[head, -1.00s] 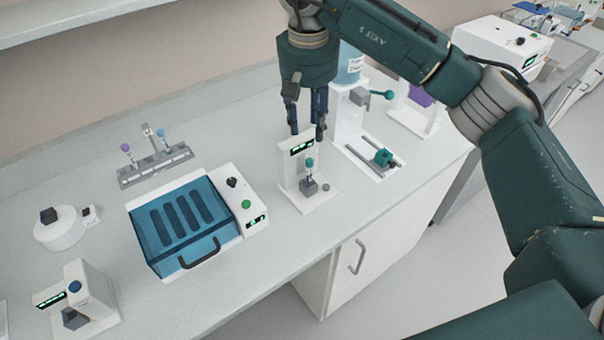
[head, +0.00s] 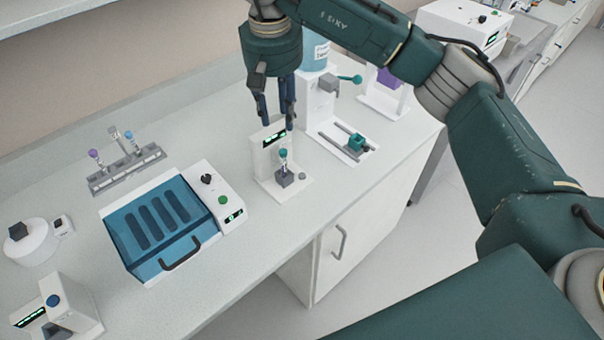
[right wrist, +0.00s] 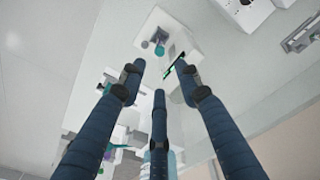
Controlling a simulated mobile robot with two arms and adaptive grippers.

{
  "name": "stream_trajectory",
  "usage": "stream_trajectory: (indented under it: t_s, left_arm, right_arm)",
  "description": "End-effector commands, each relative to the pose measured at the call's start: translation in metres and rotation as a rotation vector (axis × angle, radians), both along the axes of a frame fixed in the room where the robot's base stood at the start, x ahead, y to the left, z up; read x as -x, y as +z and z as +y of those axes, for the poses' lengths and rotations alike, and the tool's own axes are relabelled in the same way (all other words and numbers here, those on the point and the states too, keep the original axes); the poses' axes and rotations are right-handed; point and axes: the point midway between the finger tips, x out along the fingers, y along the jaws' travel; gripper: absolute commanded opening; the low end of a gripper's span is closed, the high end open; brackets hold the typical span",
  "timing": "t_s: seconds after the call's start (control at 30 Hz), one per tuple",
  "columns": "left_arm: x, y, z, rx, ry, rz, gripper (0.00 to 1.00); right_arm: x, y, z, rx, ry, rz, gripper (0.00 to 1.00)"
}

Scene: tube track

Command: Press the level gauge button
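The level gauge (head: 264,157) is a white upright stand with a green-lit display. A teal-capped tube (head: 283,158) stands in a grey holder on its base. A small round grey button (head: 302,176) sits on the base to the right of the holder. My right gripper (head: 275,120) points down just above and behind the gauge's top, its three fingers apart and empty. In the right wrist view, the gauge (right wrist: 182,32) lies beyond the fingertips (right wrist: 158,75), with the teal cap and display visible. My left gripper is not in view.
A dispenser stand (head: 312,105) with a teal lever is close behind and right of my right gripper. A blue-lidded box (head: 140,240) and a tube rack (head: 125,172) are to the left. Bare counter lies in front of the gauge, up to its front edge.

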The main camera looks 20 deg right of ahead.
Motion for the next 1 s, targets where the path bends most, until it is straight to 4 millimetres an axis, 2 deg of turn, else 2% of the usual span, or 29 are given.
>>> stream_trajectory:
  t_s: [0.03, 0.13, 1.0]
  left_arm:
    - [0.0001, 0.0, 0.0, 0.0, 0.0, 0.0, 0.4]
    - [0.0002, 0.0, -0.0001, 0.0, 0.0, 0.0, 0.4]
    - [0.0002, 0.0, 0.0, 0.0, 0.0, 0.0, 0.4]
  right_arm:
    - [0.0, 0.0, 0.0, 0.0, 0.0, 0.0, 0.2]
    - [0.0, 0.0, 0.0, 0.0, 0.0, 0.0, 0.0]
    - [0.0, 0.0, 0.0, 0.0, 0.0, 0.0, 0.0]
